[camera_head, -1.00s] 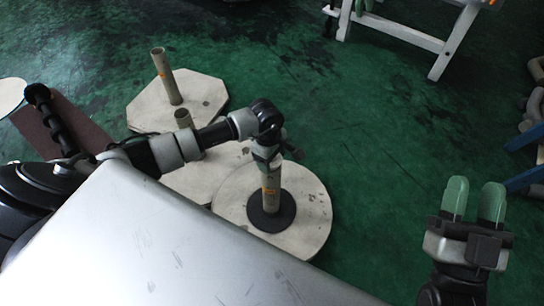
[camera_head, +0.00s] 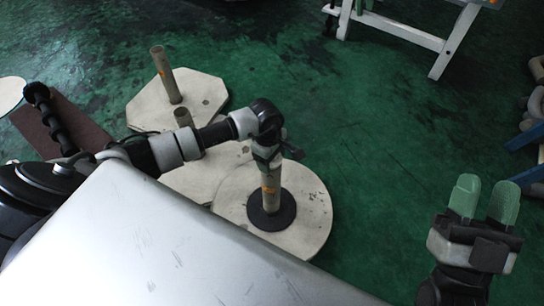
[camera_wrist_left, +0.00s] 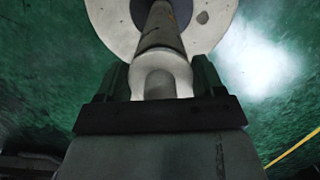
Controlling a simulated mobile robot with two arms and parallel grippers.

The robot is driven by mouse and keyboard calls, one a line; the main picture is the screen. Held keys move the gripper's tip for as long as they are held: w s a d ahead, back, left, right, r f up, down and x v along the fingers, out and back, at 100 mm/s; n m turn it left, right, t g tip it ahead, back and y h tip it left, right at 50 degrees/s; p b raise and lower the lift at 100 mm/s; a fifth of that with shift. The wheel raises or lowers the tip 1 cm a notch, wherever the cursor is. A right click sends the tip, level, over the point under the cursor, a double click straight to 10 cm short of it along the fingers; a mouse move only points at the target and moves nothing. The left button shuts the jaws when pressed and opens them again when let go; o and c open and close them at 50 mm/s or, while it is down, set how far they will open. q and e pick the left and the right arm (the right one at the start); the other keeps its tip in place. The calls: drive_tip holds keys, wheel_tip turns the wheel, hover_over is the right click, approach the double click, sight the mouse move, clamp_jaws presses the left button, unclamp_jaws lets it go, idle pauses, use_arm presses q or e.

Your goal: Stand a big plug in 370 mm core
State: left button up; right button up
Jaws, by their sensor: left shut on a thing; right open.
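My left gripper (camera_head: 268,156) is over the top of an upright tan core (camera_head: 271,186) with an orange mark. This core stands in a black ring (camera_head: 257,218) on a round pale base. In the left wrist view, the gripper (camera_wrist_left: 160,82) is shut on a pale plug (camera_wrist_left: 160,66), in line with the core (camera_wrist_left: 161,30). I cannot tell whether the plug is seated in the core or only against its top; in the head view the gripper hides the plug. My right gripper (camera_head: 483,197) is open and empty at the right, over the floor.
Another tube (camera_head: 165,74) stands on a pale octagonal board (camera_head: 204,94) behind, and a shorter tube (camera_head: 183,118) stands behind my left arm. A white trestle (camera_head: 408,32) is at the back right. The green floor between is clear.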

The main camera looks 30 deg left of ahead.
use_arm(q)
drive_tip(key=shift+f, duration=0.25)
use_arm(e)
drive_tip(key=shift+s+r+t+y, duration=0.35)
drive_tip(key=shift+s+t+y, duration=0.05)
drive_tip(key=shift+s+t, duration=0.15)
use_arm(q)
drive_tip(key=o, duration=1)
drive_tip(key=shift+r, duration=0.3)
drive_tip(key=r, duration=0.1)
drive_tip(key=r+p, duration=0.1)
drive_tip(key=r, duration=0.2)
drive_tip(key=shift+w+a+r+p, duration=0.1)
drive_tip(key=shift+a+r+p, duration=0.2)
drive_tip(key=shift+a+r, duration=0.05)
drive_tip(key=r, duration=0.1)
drive_tip(key=r+p, duration=0.1)
drive_tip(key=r, duration=0.2)
drive_tip(key=shift+a+r, duration=0.25)
drive_tip(key=shift+r, duration=0.5)
use_arm(e)
drive_tip(key=w+f+g+h, duration=0.3)
drive_tip(key=w+f+g, duration=0.1)
drive_tip(key=f+g, duration=0.4)
drive_tip(key=shift+d+f+g+h, duration=0.3)
drive_tip(key=shift+d+f+g, duration=0.05)
drive_tip(key=shift+g, duration=0.1)
